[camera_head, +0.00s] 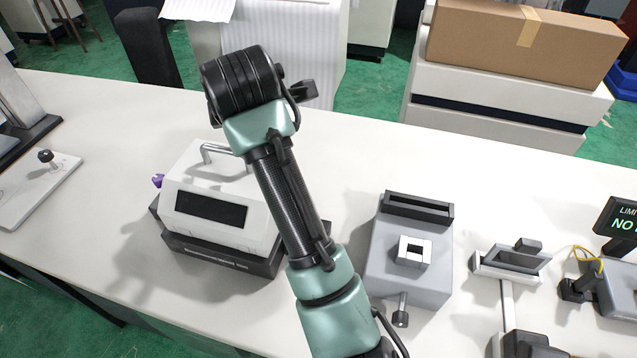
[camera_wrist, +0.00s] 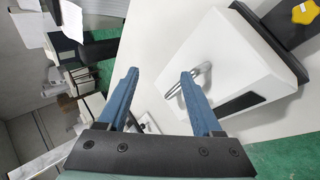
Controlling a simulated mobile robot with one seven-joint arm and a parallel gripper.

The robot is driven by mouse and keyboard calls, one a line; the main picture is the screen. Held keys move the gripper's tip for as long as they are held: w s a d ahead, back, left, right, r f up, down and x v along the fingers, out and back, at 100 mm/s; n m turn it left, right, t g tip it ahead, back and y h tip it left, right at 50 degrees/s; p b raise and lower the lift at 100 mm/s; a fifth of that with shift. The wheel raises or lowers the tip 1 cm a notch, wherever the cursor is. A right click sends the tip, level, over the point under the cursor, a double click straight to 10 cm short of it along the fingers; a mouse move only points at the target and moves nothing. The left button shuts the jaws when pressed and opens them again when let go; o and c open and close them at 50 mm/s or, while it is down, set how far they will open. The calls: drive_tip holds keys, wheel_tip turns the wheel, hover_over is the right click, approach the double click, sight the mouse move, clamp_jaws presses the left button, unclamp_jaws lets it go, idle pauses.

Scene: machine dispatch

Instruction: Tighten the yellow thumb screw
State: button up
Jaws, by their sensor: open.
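The yellow thumb screw (camera_wrist: 305,12) shows at the top right corner of the wrist view, on a dark base beside the white box (camera_wrist: 228,55). In the head view my arm hides that side of the box and I cannot see the yellow screw. The white box (camera_head: 178,222) with a metal handle (camera_head: 210,150) sits on a dark base (camera_head: 222,256). A purple knob (camera_head: 157,180) shows at its left side. My gripper (camera_wrist: 159,74) is open and empty, its blue fingers apart near the box handle. The screw is off to the right of the fingers.
A grey fixture (camera_head: 384,265) stands on the white table (camera_head: 105,115) right of my arm, with a small clamp-like device (camera_head: 510,263) beyond it. A display (camera_head: 620,222) is at the right edge. A white plate with a black knob (camera_head: 46,157) lies at the left. The table's back strip is clear.

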drive_tip(key=s+d+n+g+p, duration=0.1)
drive_tip(key=d+f+n+g+h+p, duration=0.1)
drive_tip(key=d+g, duration=0.1)
drive_tip(key=s+d+n+g+p, duration=0.1)
drive_tip(key=d+g, duration=0.1)
drive_tip(key=shift+s+d+f+h, duration=0.15)
drive_tip(key=shift+s+f+h, duration=0.05)
drive_tip(key=shift+s+h, duration=0.15)
drive_tip(key=s+d+n+g+p, duration=0.2)
drive_tip(key=s+d+g, duration=0.2)
drive_tip(key=d, duration=0.1)
drive_tip(key=shift+h, duration=0.45)
wheel_tip(320, 180, down, 14)
drive_tip(key=shift+d+r+p, duration=0.1)
drive_tip(key=shift+r+p, duration=0.1)
drive_tip(key=shift+p, duration=0.3)
clamp_jaws()
